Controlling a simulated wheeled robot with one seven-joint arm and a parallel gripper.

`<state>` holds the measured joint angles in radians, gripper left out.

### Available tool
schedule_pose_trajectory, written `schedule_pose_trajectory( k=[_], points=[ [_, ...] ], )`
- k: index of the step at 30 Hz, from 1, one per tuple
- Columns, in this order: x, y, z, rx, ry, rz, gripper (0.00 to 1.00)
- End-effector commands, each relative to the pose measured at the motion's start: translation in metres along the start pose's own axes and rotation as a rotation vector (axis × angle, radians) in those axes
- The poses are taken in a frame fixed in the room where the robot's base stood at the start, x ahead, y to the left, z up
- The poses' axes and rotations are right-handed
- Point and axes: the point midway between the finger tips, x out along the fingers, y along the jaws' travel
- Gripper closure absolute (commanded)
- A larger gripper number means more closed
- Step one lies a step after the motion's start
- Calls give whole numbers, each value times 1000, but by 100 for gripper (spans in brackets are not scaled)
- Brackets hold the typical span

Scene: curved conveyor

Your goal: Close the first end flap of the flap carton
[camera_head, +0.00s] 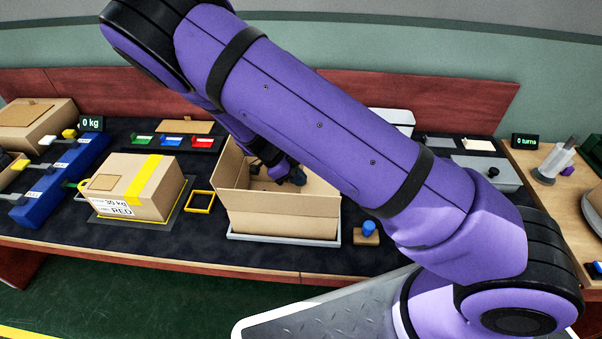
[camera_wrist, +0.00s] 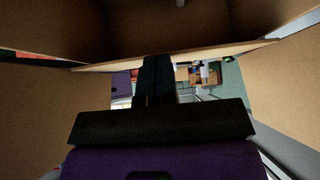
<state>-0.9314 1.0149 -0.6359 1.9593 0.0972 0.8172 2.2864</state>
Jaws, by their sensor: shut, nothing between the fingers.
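The flap carton (camera_head: 280,222) is a brown open-topped box on a light tray near the table's front edge, in the middle of the head view. My gripper (camera_head: 290,176) is shut and empty, inside or just over the carton's opening. In the wrist view my gripper's shut fingers (camera_wrist: 157,72) reach up to the edge of a cardboard panel (camera_wrist: 200,52); I cannot tell whether they touch it. Cardboard walls stand to both sides there. My arm hides part of the carton's right and back, so the state of each flap is not fully visible.
A taped carton (camera_head: 130,187) marked RED stands on a scale to the left. A yellow frame (camera_head: 199,202) lies between the two boxes. A block with a blue knob (camera_head: 368,230) is close to the right. Coloured bins (camera_head: 172,141) stand behind.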

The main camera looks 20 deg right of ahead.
Motion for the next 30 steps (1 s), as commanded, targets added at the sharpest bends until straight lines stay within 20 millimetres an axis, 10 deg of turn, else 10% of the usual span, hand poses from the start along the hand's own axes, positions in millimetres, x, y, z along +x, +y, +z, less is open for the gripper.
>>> schedule_pose_trajectory(
  k=[30],
  points=[
    [3, 0, 6, 1, -4, 0, 100]
  ],
)
